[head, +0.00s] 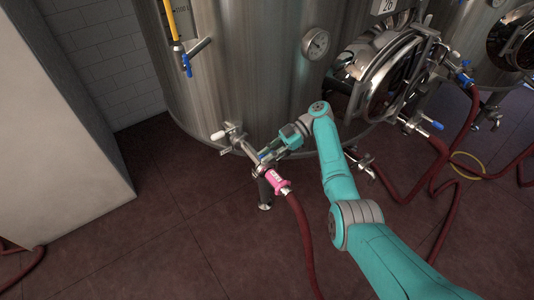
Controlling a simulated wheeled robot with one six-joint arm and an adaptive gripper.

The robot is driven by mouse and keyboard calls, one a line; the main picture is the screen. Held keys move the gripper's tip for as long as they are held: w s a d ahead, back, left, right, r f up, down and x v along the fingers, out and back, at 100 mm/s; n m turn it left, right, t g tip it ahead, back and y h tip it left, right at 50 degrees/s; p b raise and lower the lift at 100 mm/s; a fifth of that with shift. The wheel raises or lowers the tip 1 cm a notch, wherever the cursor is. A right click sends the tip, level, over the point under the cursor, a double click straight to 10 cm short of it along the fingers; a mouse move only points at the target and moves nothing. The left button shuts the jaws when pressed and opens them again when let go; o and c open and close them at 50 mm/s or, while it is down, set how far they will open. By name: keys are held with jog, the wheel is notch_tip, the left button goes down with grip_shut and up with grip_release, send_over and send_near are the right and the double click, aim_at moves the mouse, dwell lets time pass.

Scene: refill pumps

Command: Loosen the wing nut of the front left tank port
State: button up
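A steel tank (240,70) fills the upper middle of the head view. A port with a valve and a white-tipped handle (217,135) comes out low on the tank's front left. A pink tag or collar (275,180) sits below it, at the end of a dark red hose (303,235). My gripper (266,157) reaches in from the right and is at the pipe joint between the valve and the pink piece. The wing nut is too small and too covered by my gripper to make out. I cannot tell whether the fingers are open, shut or touching it.
A round manway door (392,75) and a valve with a blue handle (437,125) stand to the right. Dark red hoses and a yellow ring (467,166) lie on the floor there. A pale wall block (60,140) stands at left. The tiled floor (150,240) between is clear.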

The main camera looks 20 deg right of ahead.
jog(key=shift+o, duration=1.2)
jog(key=shift+r, duration=0.1)
jog(key=shift+t, duration=0.3)
